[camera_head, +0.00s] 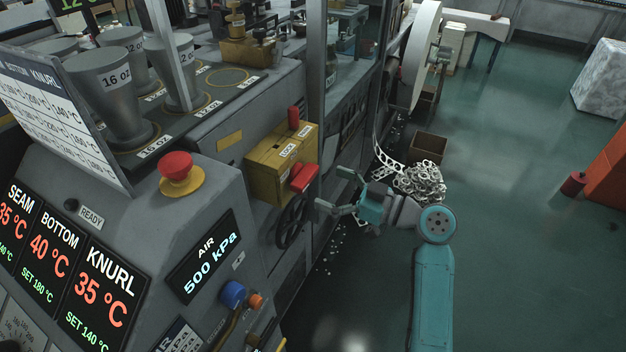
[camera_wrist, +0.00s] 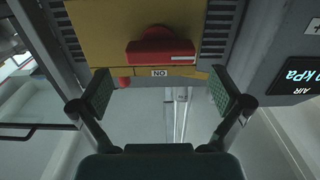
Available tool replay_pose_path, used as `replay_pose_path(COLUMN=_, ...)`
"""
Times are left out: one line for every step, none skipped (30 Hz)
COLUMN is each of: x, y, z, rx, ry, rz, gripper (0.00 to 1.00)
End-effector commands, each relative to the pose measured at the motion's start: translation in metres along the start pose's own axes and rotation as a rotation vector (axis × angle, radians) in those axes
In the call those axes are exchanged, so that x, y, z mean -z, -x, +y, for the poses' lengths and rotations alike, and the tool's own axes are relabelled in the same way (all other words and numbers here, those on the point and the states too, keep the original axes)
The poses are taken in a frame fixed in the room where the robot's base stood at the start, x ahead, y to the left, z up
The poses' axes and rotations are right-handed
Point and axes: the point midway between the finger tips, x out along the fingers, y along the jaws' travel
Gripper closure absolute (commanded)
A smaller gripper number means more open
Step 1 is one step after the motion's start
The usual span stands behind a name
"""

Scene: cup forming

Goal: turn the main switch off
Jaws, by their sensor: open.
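The main switch appears to be the yellow box (camera_head: 268,160) on the side of the grey machine, with a red handle (camera_head: 304,177) jutting from its front. In the wrist view the red handle (camera_wrist: 160,50) lies across the yellow face (camera_wrist: 95,22), above a small label that reads ON upside down. My gripper (camera_head: 330,190) is open and empty, just right of the handle and apart from it. In the wrist view its two fingertips (camera_wrist: 161,93) are spread wide, and the handle is beyond them, roughly centred.
A second red part (camera_head: 294,118) stands on top of the box. A dark handwheel (camera_head: 292,222) is just below it. A red mushroom button (camera_head: 176,168) and an air display (camera_head: 205,262) reading 500 kPa are at left. Scrap (camera_head: 420,183) lies behind my gripper; open floor is to the right.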

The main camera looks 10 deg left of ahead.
Motion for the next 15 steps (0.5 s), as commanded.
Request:
replay_pose_path(x=-0.001, y=0.012, z=0.001, rx=-0.005, ry=0.000, rz=0.000, gripper=0.00)
replay_pose_path(x=-0.001, y=0.018, z=0.001, rx=-0.004, ry=0.000, rz=-0.001, gripper=0.00)
replay_pose_path(x=0.000, y=0.025, z=0.001, rx=-0.004, ry=0.000, rz=0.000, gripper=0.00)
replay_pose_path(x=0.000, y=0.030, z=0.001, rx=-0.004, ry=0.000, rz=0.000, gripper=0.00)
replay_pose_path(x=0.000, y=0.035, z=0.001, rx=-0.003, ry=0.000, rz=0.000, gripper=0.00)
replay_pose_path(x=0.000, y=0.040, z=0.001, rx=-0.003, ry=0.001, rz=-0.001, gripper=0.00)
replay_pose_path(x=0.000, y=0.044, z=0.001, rx=-0.004, ry=0.001, rz=-0.001, gripper=0.00)
replay_pose_path(x=0.000, y=0.048, z=0.001, rx=-0.004, ry=0.000, rz=-0.001, gripper=0.00)
replay_pose_path(x=-0.001, y=0.051, z=0.000, rx=-0.002, ry=0.000, rz=-0.001, gripper=0.00)
replay_pose_path(x=-0.001, y=0.054, z=0.000, rx=-0.001, ry=0.000, rz=-0.001, gripper=0.00)
replay_pose_path(x=-0.001, y=0.056, z=0.000, rx=-0.001, ry=0.000, rz=-0.001, gripper=0.00)
replay_pose_path(x=-0.001, y=0.058, z=0.000, rx=-0.001, ry=-0.001, rz=-0.001, gripper=0.00)
replay_pose_path(x=-0.001, y=0.060, z=0.000, rx=-0.001, ry=-0.001, rz=0.000, gripper=0.00)
replay_pose_path(x=-0.001, y=0.060, z=0.000, rx=-0.001, ry=-0.001, rz=0.000, gripper=0.00)
replay_pose_path(x=-0.001, y=0.061, z=0.000, rx=-0.001, ry=0.000, rz=0.000, gripper=0.00)
